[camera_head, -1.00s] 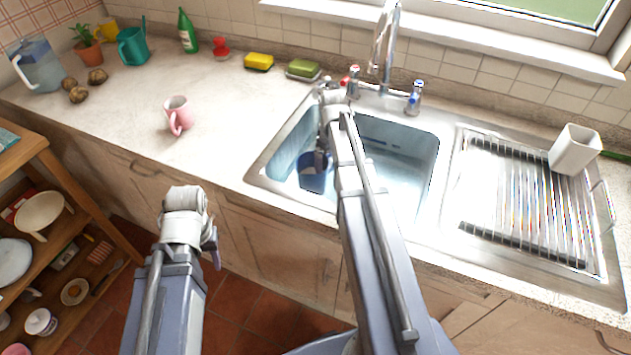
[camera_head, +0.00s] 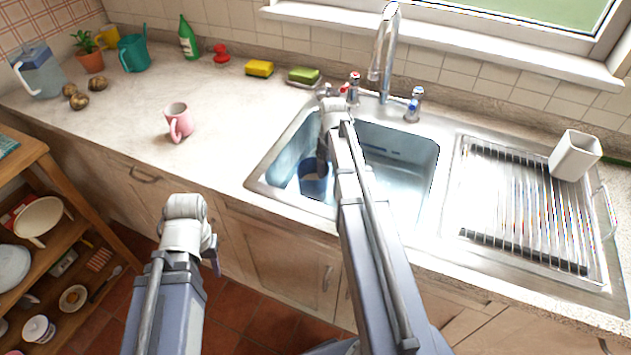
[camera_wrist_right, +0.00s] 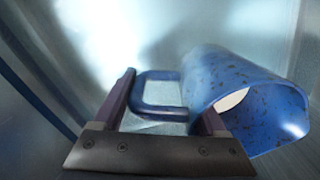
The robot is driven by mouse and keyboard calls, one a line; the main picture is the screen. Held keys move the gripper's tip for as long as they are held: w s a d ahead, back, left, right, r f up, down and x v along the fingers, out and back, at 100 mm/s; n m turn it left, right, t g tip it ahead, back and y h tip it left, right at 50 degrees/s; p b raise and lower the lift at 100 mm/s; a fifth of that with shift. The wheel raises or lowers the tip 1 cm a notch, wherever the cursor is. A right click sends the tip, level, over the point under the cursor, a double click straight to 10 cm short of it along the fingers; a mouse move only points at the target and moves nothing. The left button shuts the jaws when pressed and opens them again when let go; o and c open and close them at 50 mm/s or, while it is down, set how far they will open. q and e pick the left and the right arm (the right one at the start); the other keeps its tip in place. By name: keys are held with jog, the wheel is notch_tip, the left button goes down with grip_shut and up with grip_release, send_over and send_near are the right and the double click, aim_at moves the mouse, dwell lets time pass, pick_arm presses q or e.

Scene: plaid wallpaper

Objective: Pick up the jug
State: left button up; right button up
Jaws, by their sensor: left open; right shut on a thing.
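A blue jug (camera_head: 313,185) with dark speckles and a loop handle is in the left part of the sink basin, partly behind my right arm. In the right wrist view the jug (camera_wrist_right: 245,85) lies to the right, its round mouth turned to the lower right and a pale patch inside. My right gripper (camera_wrist_right: 163,103) is shut at the jug's handle, which shows between its fingers. In the head view that gripper is mostly hidden by its arm. I cannot tell whether the jug touches the basin floor. My left gripper (camera_head: 216,262) is open and empty before the cabinets, mostly hidden by its wrist.
The sink's rim (camera_head: 262,170) and walls surround the jug; the tap (camera_head: 385,55) rises behind it. A drying rack (camera_head: 525,205) with a white cup (camera_head: 574,155) is right. A pink mug (camera_head: 178,122) and a clear pitcher (camera_head: 40,70) stand on the left counter.

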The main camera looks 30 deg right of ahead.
grip_shut()
jog(key=shift+r, duration=0.2)
dwell(0.3)
notch_tip(320, 180, up, 10)
jog(key=p, duration=1)
jog(key=shift+f, duration=0.2)
